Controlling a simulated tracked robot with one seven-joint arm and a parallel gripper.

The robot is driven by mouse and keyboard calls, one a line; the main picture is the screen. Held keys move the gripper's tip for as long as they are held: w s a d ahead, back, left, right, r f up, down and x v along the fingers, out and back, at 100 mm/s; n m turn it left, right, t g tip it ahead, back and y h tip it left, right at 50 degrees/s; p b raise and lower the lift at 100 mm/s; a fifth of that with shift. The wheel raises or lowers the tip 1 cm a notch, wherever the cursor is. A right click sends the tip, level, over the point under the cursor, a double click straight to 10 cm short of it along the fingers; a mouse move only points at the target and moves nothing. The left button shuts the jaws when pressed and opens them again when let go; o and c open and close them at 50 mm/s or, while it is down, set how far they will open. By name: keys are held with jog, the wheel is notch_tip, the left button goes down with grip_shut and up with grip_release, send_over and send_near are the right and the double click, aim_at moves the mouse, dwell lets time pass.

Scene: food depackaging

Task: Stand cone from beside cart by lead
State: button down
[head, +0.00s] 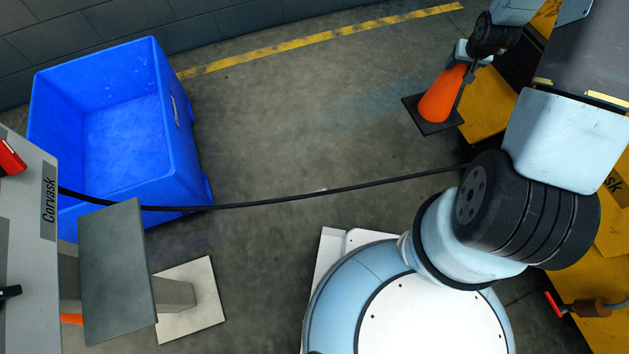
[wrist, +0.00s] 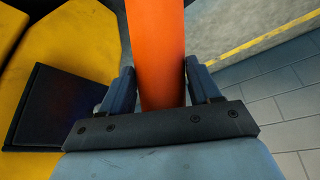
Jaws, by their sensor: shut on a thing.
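The orange cone (head: 442,97) with a black square base is at the upper right of the head view, beside yellow equipment. My gripper (head: 461,54) is shut on its upper part. In the wrist view the orange body of the cone (wrist: 156,45) runs between the two jaws of my gripper (wrist: 160,78). I cannot tell whether the base touches the floor. The black lead (head: 320,192) crosses the floor from the grey machine to behind my arm, nearer to me than the cone. No thing is clearly the cart.
A big empty blue bin (head: 185,140) stands at the left. A grey machine (head: 30,260) is at the left edge, with an orange bit (head: 71,319) low beside it. Yellow equipment (head: 485,110) lines the right. The floor between bin and cone is clear apart from the lead.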

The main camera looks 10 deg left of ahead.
jog(key=s+a+f, duration=0.4)
jog(key=a+f, duration=0.6)
jog(key=a, duration=0.3)
jog(key=s+a+f, duration=0.3)
jog(key=a+f, duration=0.7)
jog(key=a, duration=0.3)
jog(key=s+a+f, duration=0.4)
jog(key=s+f, duration=0.4)
jog(key=s, duration=0.2)
jog(key=s+a+f, duration=0.4)
jog(key=s+f, duration=0.4)
jog(key=s, duration=0.2)
jog(key=w+a+f, duration=0.3)
jog(key=w+f, duration=0.2)
jog(key=f, duration=0.1)
jog(key=w+a+f, duration=0.3)
jog(key=w+f, duration=0.3)
jog(key=f, duration=0.1)
jog(key=shift+w+a, duration=0.15)
jog(key=shift+a, duration=0.15)
